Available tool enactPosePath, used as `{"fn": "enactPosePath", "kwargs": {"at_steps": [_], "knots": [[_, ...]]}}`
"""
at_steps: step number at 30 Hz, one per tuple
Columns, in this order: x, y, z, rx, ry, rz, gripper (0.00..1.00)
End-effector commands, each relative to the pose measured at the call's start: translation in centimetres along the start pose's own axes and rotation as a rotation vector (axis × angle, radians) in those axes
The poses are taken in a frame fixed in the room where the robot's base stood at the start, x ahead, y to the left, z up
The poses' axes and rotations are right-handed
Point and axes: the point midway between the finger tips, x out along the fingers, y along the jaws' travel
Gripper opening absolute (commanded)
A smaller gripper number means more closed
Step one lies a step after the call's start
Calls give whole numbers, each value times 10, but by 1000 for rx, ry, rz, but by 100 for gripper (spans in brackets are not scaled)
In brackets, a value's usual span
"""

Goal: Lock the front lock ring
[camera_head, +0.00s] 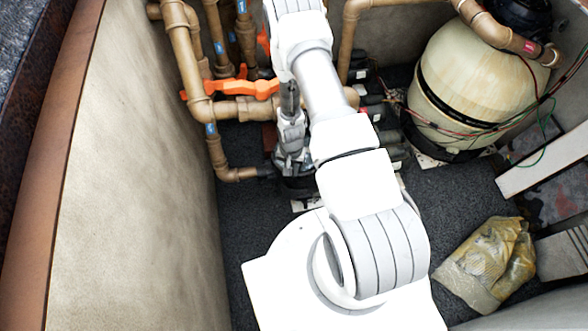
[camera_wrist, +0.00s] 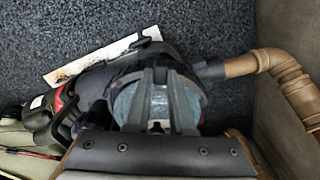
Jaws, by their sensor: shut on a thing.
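The front lock ring (camera_wrist: 172,62) is a dark ring around the round grey lid of a black pump. It shows in the wrist view, partly covered by my gripper (camera_wrist: 160,92). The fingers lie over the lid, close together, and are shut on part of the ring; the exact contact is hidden. In the head view my gripper (camera_head: 290,158) points down at the front pump (camera_head: 298,184), which is mostly hidden under my wrist and arm. Whether the ring is in its locked position cannot be told.
Brown pipes (camera_head: 235,110) with orange valve handles (camera_head: 250,88) stand close behind and left of my gripper. A pipe elbow (camera_wrist: 283,68) joins the pump. A large beige filter tank (camera_head: 460,85) stands right, and a crumpled bag (camera_head: 487,262) lies on the floor. A wall (camera_head: 140,170) bounds the left.

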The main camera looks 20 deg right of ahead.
Motion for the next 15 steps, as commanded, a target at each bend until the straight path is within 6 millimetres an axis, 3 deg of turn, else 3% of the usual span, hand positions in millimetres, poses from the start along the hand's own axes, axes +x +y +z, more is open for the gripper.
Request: {"fn": "enactPosePath", "kwargs": {"at_steps": [15], "knots": [[0, -5, 0, 41, 0, -1, 0]]}}
